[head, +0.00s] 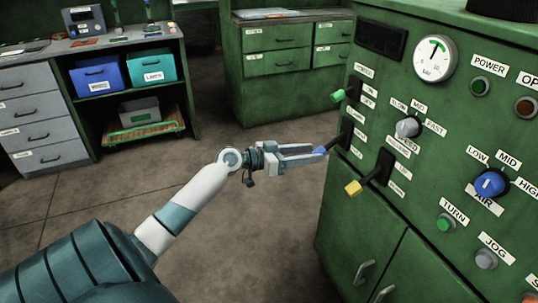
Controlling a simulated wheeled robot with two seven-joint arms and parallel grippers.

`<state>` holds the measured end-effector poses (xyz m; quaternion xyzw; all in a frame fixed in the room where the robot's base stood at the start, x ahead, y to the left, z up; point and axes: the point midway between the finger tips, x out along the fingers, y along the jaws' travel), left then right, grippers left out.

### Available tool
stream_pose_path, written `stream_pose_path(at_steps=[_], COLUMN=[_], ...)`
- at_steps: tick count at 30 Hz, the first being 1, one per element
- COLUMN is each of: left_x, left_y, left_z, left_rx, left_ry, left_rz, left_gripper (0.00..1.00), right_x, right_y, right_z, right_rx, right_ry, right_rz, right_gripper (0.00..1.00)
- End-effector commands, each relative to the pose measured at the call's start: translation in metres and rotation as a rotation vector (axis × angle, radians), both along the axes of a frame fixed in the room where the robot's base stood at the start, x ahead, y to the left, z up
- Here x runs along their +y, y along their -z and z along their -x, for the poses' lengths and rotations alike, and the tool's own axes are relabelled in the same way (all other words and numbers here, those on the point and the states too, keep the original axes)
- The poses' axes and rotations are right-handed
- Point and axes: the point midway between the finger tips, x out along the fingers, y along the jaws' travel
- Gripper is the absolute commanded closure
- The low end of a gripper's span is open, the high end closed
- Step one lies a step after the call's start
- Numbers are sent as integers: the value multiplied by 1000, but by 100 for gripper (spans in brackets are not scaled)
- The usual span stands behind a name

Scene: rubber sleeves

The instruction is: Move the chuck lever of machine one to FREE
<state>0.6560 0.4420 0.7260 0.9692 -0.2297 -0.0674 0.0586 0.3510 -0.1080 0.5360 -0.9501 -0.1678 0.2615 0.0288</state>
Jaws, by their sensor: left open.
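The green machine (300,215) fills the right side, its control panel facing left and front. Three levers stick out of its panel: one green-tipped (338,96), one blue-tipped (321,151) and one yellow-tipped (353,187). The small labels beside them are too small to read, so I cannot tell for sure which is the chuck lever. My left gripper (312,152) is open, its fingers pointing right, with the fingertips at the blue tip. I cannot tell whether they touch it. My right gripper is not in view.
The panel also carries a grey knob (408,127), a blue knob (490,184), a gauge (435,58) and several buttons. A green cabinet (285,100) stands behind. A workbench with grey drawers (35,115) and bins is at the left. The floor between is clear.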

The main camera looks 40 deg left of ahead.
Motion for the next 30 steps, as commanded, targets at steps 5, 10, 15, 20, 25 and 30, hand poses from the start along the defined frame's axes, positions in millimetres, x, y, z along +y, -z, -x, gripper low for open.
stream_pose_path(at_steps=[5, 10, 15, 20, 25, 30], left_x=[15, 29, 43, 53, 57, 58], left_y=[-1, -5, -8, -11, -13, -13], left_z=[30, 58, 85, 103, 112, 114], left_rx=[3, 2, 2, 1, 1, 0], left_ry=[-2, -1, -2, -2, 0, 0], left_rz=[-2, -1, 0, -1, 0, -1], left_gripper=[55, 55, 55, 55, 55, 55], right_x=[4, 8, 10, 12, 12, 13], right_y=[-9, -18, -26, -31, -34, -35], right_z=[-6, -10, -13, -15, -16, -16], right_rx=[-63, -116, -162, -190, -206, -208], right_ry=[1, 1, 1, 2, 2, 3], right_rz=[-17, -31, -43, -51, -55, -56], right_gripper=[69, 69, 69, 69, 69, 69])
